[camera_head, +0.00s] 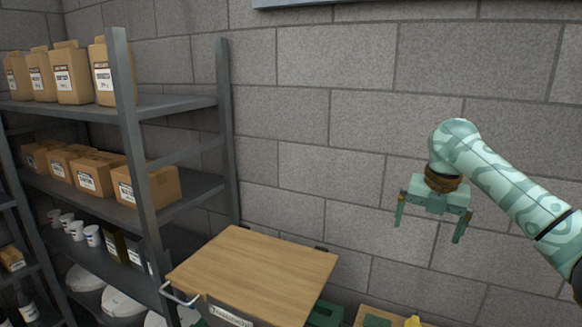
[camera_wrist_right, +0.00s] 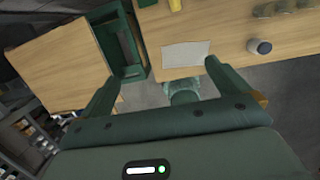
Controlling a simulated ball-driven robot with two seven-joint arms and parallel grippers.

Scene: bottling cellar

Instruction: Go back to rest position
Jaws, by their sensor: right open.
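My right gripper (camera_head: 428,222) hangs from my pale green arm at the right of the head view, in front of the block wall. Its two fingers are spread wide and point down, with nothing between them. In the right wrist view the open fingers (camera_wrist_right: 155,78) also show, above a grey sheet (camera_wrist_right: 186,54) on a wooden surface. They are apart from anything below. My left gripper is in neither view.
A wooden-topped cabinet (camera_head: 262,265) with a metal handle stands at lower centre. A green crate (camera_head: 324,314) is beside it. Grey shelving (camera_head: 178,107) with bags, cartons and cups fills the left. A wooden worktop (camera_wrist_right: 222,22) holds a dark round object (camera_wrist_right: 260,47).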

